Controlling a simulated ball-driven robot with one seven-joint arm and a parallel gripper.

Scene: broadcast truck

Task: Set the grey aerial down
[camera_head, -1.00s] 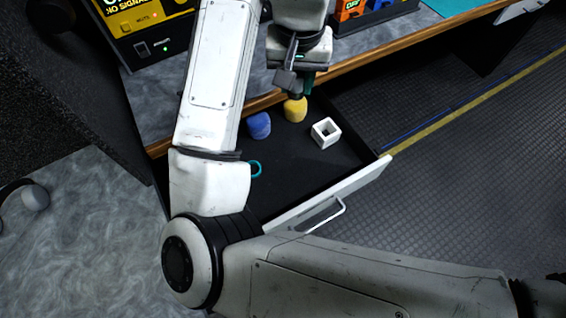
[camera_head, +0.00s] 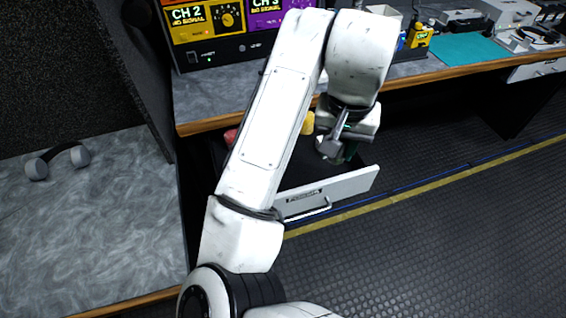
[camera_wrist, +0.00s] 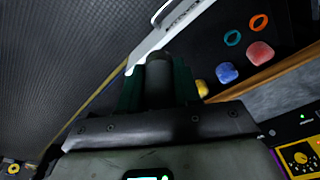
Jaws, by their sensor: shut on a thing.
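The grey aerial (camera_wrist: 158,78) shows in the wrist view as a dark grey, rounded upright piece between the two green fingers of my gripper (camera_wrist: 158,92), which is shut on it. In the head view my gripper (camera_head: 346,150) hangs over the right end of the open drawer (camera_head: 345,186), near its front panel.
The drawer holds a yellow foam piece (camera_wrist: 202,88), a blue one (camera_wrist: 227,73), a pink-red one (camera_wrist: 260,55), a teal ring (camera_wrist: 232,37) and an orange ring (camera_wrist: 258,22). The wooden counter edge (camera_head: 210,125) runs above it. Headphones (camera_head: 58,160) lie at left.

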